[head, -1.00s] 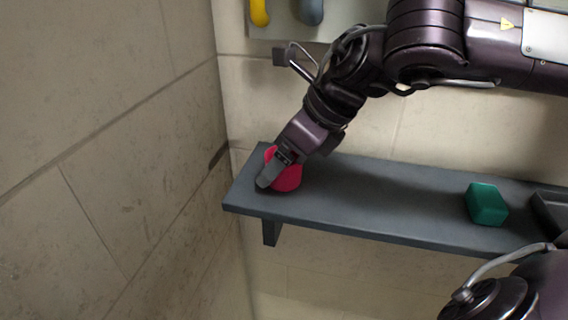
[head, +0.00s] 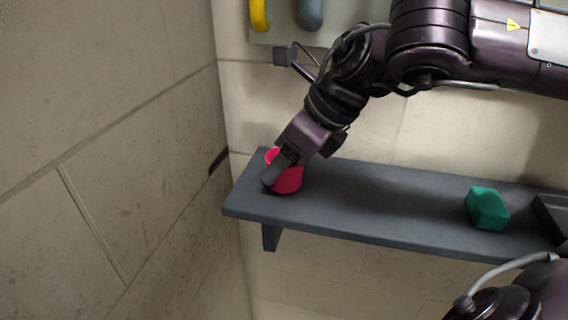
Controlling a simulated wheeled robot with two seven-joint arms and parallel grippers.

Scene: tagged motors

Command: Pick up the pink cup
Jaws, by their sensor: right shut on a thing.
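The pink cup (head: 289,181) is at the left end of the grey shelf (head: 360,200). My right gripper (head: 276,172) reaches down to it from the upper right and is shut on it. The fingers and wrist hide part of the cup. The cup looks to be at the shelf's surface; I cannot tell whether it is lifted clear. My left gripper does not show.
A green block (head: 487,208) sits on the right part of the shelf, with a dark tray (head: 552,214) at the right edge. The shelf between cup and block is clear. A stone wall stands close on the left. A yellow tool (head: 259,14) and a grey one (head: 311,12) hang above.

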